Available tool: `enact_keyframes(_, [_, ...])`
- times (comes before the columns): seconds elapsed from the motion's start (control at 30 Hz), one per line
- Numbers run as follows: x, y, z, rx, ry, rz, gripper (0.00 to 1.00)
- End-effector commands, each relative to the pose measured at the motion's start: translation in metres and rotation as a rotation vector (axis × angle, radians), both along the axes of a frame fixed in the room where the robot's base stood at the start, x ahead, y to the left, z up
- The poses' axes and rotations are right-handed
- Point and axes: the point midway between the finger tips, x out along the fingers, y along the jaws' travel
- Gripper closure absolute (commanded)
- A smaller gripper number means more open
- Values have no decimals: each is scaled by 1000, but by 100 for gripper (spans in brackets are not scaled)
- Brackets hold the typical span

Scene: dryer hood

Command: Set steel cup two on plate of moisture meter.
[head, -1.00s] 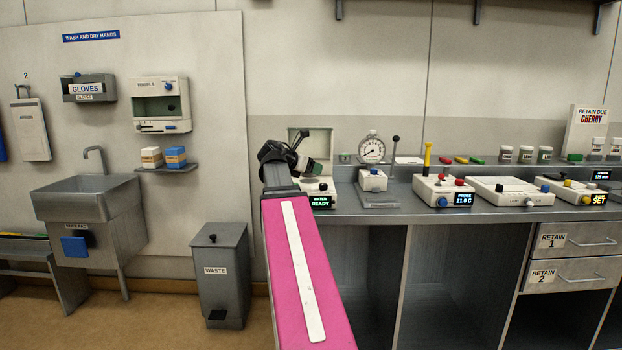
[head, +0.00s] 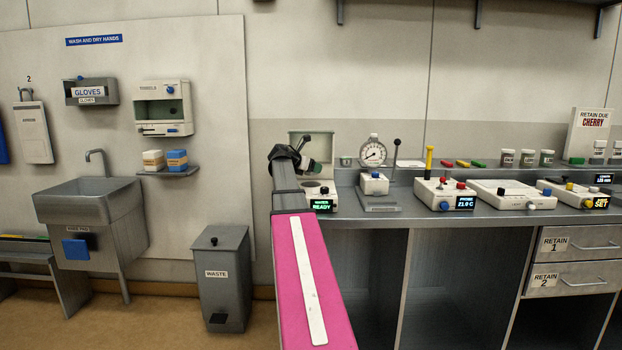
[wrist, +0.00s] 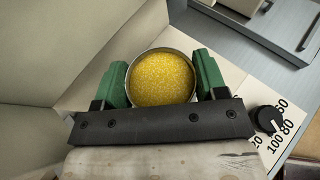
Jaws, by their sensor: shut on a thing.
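Steel cup two (wrist: 161,80), a round metal cup full of yellow grain, is between the green fingers of my gripper (wrist: 161,84) in the wrist view. My gripper is shut on it, and the cup looks upright. In the head view my gripper (head: 313,167) is over the moisture meter (head: 318,192), at the left end of the bench. The meter has a raised lid (head: 300,138) and a green READY display. Its pale body and a black dial (wrist: 267,118) show in the wrist view. The meter's plate is hidden, and I cannot tell whether the cup touches it.
A dial gauge on a stand (head: 374,160) with an upright lever is just right of the meter. More instruments (head: 443,193) line the bench rightward. A waste bin (head: 220,275) and a sink (head: 88,203) are to the left.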

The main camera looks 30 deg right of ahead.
Motion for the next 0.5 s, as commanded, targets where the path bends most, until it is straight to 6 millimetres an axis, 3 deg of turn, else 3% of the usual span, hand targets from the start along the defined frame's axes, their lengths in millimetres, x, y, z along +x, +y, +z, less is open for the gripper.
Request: enact_keyframes(0.5, [4, -2, -44, 0, -1, 0, 59])
